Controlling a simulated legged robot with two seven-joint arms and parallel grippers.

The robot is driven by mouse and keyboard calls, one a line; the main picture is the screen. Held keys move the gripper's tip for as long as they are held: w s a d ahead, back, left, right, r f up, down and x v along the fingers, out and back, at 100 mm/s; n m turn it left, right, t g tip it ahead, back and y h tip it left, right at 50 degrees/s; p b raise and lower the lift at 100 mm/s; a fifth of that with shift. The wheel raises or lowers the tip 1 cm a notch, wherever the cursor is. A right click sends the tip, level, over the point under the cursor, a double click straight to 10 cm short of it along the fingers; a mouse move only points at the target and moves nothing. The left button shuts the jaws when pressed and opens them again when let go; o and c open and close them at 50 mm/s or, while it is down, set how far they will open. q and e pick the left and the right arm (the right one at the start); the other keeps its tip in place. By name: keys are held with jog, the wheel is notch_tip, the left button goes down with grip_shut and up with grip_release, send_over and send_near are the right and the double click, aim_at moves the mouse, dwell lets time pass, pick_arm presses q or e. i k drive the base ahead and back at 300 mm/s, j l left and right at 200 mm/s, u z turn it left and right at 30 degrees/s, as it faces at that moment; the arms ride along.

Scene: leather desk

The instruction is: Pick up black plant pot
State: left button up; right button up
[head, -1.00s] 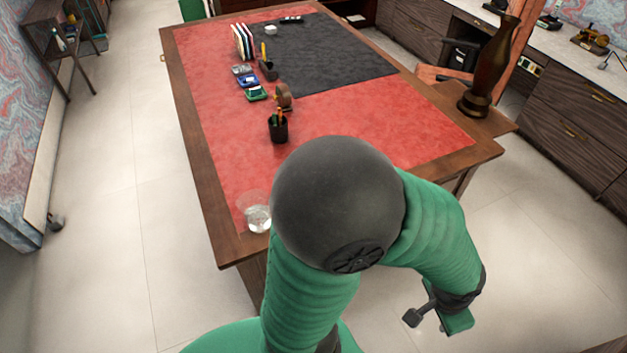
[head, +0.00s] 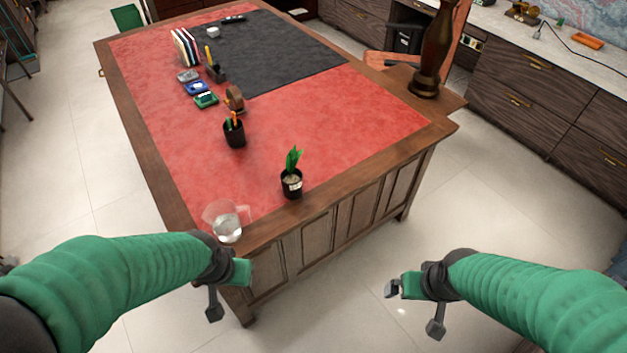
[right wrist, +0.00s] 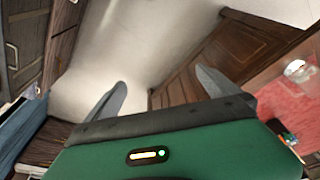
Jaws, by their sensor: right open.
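The black plant pot (head: 291,186) stands upright near the front edge of the red-topped desk. It has green leaves and a pale label. My left gripper (head: 226,292) hangs in front of the desk's near left corner, left of and nearer than the pot. Only one of its fingers shows clearly. My right gripper (head: 414,308) is to the pot's right and nearer, over the floor beyond the desk's edge. In the right wrist view its two grey fingers (right wrist: 163,90) are spread with nothing between them. Neither gripper touches the pot.
A clear glass (head: 227,228) stands left of the pot near the desk corner. A black pen cup (head: 234,134) and a tape dispenser (head: 235,98) stand farther back. A dark vase (head: 428,65) is at the far right. The red top right of the pot is clear.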

aim_at(291, 176)
jog(key=u, duration=0.35)
jog(key=z, duration=4.2)
jog(key=j+u, duration=0.1)
jog(key=u, duration=0.35)
jog(key=j+u, duration=0.15)
jog(key=u, duration=0.3)
jog(key=j+u, duration=0.1)
jog(key=u, duration=1.25)
jog(key=l+u, duration=0.1)
jog(key=u, duration=0.4)
jog(key=k+u, duration=0.1)
jog(key=u, duration=0.8)
jog(key=k+u, duration=0.1)
jog(key=u, duration=0.4)
jog(key=i+j+z, duration=0.15)
jog(key=z, duration=0.25)
jog(key=i+j+z, duration=0.2)
jog(key=z, duration=0.2)
jog(key=i+j+z, duration=0.2)
jog(key=z, duration=0.2)
jog(key=j, duration=0.1)
